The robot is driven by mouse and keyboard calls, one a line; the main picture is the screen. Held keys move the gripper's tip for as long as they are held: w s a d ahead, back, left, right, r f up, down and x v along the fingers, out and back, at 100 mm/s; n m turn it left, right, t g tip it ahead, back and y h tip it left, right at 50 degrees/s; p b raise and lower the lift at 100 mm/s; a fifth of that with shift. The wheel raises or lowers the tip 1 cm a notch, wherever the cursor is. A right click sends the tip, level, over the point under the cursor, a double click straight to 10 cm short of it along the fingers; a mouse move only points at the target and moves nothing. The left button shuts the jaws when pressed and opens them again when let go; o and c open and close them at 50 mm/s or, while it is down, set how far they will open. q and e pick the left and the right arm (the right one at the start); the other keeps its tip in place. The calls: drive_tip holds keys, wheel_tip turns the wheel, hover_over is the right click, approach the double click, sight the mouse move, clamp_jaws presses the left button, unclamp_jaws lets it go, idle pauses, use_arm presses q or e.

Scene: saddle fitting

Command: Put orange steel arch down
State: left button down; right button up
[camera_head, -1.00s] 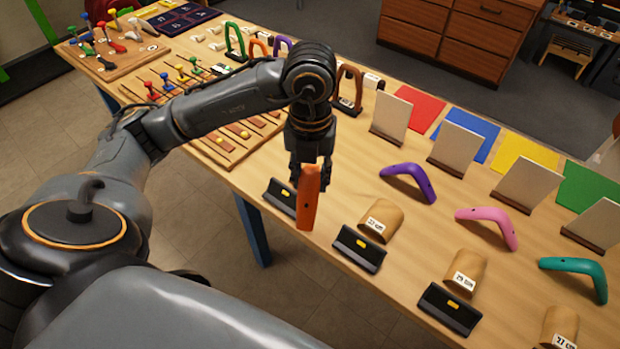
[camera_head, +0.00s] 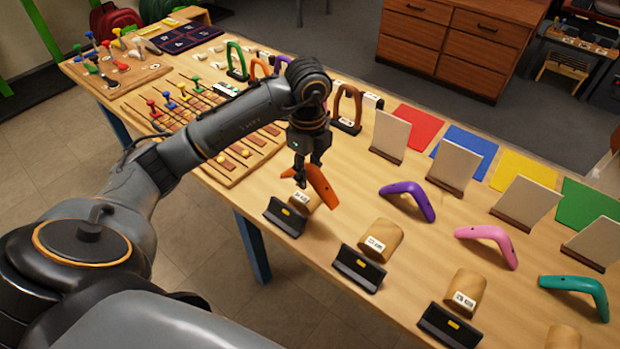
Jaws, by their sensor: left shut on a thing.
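The orange steel arch (camera_head: 321,187) is a bent bar at the middle of the head view. My left gripper (camera_head: 306,172) comes down from above and is shut on it. One leg of the arch slants down to the right; its other leg is partly hidden by the gripper. The arch is at a tan labelled cylinder (camera_head: 303,199) near the table's front edge and covers part of it. I cannot tell whether the arch touches the cylinder or hangs just above it. My right gripper is not in view.
Purple (camera_head: 409,198), pink (camera_head: 488,242) and teal (camera_head: 580,290) arches lie on the table (camera_head: 390,280) to the right. A black holder (camera_head: 285,217) stands in front of the cylinder. Further cylinders (camera_head: 381,238) and upright boards (camera_head: 390,136) stand to the right.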

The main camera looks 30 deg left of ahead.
use_arm(q)
drive_tip(key=p, duration=0.1)
hover_over(310, 189)
wheel_tip(310, 189, down, 6)
drive_tip(key=shift+s+d+r, duration=0.1)
drive_tip(key=shift+s+r, duration=0.05)
drive_tip(key=shift+r, duration=0.1)
wheel_tip(310, 189, down, 3)
drive_tip(key=shift+r+p, duration=0.15)
drive_tip(key=shift+p, duration=0.85)
drive_tip(key=shift+w+f, duration=0.2)
drive_tip(key=shift+f, duration=0.3)
drive_tip(key=shift+f, duration=0.15)
drive_tip(key=c, duration=1)
unclamp_jaws()
drive_tip(key=shift+o, duration=0.2)
